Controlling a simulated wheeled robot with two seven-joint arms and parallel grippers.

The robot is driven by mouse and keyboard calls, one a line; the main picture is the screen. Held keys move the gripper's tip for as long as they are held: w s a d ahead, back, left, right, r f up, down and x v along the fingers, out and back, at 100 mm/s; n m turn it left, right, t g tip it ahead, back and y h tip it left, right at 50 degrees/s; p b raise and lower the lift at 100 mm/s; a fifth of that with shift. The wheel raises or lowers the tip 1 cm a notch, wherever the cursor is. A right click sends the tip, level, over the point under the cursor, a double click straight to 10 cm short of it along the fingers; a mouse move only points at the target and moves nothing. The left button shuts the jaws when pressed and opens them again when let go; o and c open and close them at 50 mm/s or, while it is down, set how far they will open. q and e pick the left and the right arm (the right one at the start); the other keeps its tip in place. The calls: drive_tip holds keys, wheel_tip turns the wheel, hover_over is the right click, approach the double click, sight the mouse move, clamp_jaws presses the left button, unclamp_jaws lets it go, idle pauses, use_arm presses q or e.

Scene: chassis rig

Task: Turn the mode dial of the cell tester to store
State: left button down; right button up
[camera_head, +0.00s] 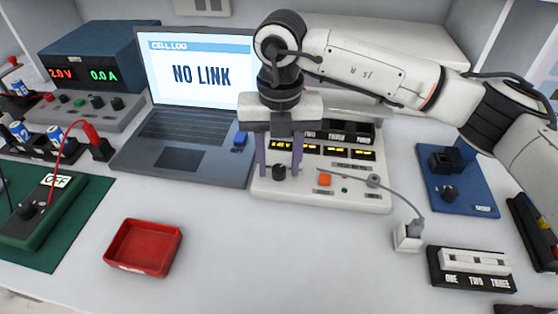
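The cell tester (330,197) is a white box in the middle of the table, with several lit yellow displays, an orange button and a grey cable. Its mode dial (279,172) is a small black knob at the front left of the panel. The dial's pointer and markings are too small to read. My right gripper (280,166) points down over the tester's left part. Its two purple-grey fingers are apart, one on each side of the dial, with gaps showing. The gripper hides part of the left display and slots. My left gripper is not in view.
A laptop (180,130) reading "NO LINK" stands left of the tester. A red tray (143,247) lies at front left, near a green meter (38,215) reading "OFF". A blue fixture (458,180) and a ONE-TWO-THREE block (470,268) are right. The front middle is clear.

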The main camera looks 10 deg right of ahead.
sight(280, 167)
wheel_tip(280, 167, up, 10)
drive_tip(key=shift+r+p, duration=0.15)
drive_tip(key=shift+p, duration=0.2)
idle(0.4)
